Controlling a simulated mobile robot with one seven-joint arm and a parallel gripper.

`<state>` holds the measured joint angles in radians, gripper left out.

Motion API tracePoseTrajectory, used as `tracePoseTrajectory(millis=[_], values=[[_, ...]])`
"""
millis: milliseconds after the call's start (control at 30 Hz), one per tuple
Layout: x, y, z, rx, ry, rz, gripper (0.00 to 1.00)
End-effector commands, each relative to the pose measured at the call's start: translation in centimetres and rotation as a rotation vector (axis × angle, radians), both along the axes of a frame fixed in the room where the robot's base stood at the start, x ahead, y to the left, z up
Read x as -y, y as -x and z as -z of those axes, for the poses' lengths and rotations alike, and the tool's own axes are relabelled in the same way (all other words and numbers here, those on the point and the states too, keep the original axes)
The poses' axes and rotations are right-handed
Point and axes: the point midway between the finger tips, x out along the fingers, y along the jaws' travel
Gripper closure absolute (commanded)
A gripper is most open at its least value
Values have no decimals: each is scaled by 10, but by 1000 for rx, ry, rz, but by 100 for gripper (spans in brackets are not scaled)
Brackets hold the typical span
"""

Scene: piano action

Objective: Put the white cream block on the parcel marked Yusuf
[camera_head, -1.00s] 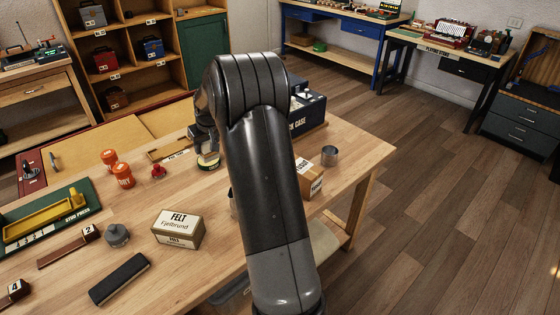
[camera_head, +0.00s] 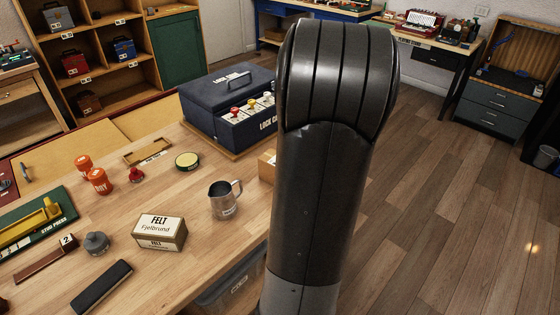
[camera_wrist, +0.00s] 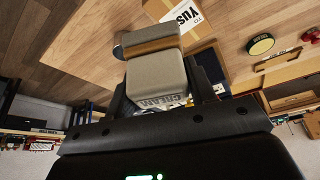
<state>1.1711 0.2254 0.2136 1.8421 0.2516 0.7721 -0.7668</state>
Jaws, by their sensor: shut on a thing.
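My gripper (camera_wrist: 160,88) shows in the wrist view, its two fingers shut on the white cream block (camera_wrist: 156,72). The block is pale, carries a brown band and has the word CREAM on the side near my gripper. The parcel marked Yusuf (camera_wrist: 205,28) is a brown box with a white label, partly cut off by the top edge and partly covered by the block. Whether block and parcel touch, I cannot tell. In the head view, my arm hides the gripper and block, and only the left edge of a cardboard parcel (camera_head: 266,168) shows beside the arm.
A metal jug (camera_head: 223,200) stands left of the parcel. A dark blue lock case (camera_head: 215,95) stands behind it. A FELT box (camera_head: 158,231), orange pots (camera_head: 98,180) and a round tin (camera_head: 187,161) are on the bench (camera_head: 195,262). Open floor lies right.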

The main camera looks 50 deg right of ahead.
Motion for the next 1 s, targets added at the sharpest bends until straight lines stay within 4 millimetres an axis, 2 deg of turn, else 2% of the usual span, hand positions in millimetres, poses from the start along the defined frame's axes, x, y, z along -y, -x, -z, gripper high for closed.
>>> tracePoseTrajectory(millis=[33, 133, 233, 300, 367, 733, 867, 1000], values=[[4, 12, -3, 2, 1, 14, 74], [9, 28, -7, 3, 3, 28, 74], [10, 36, -7, 2, 2, 34, 74], [10, 35, -5, 2, 1, 35, 74], [7, 28, 0, 1, 1, 33, 74], [-18, -50, 48, 1, 0, 30, 74], [-22, -66, 58, 2, 1, 34, 74], [-23, -72, 63, 2, 2, 36, 74]])
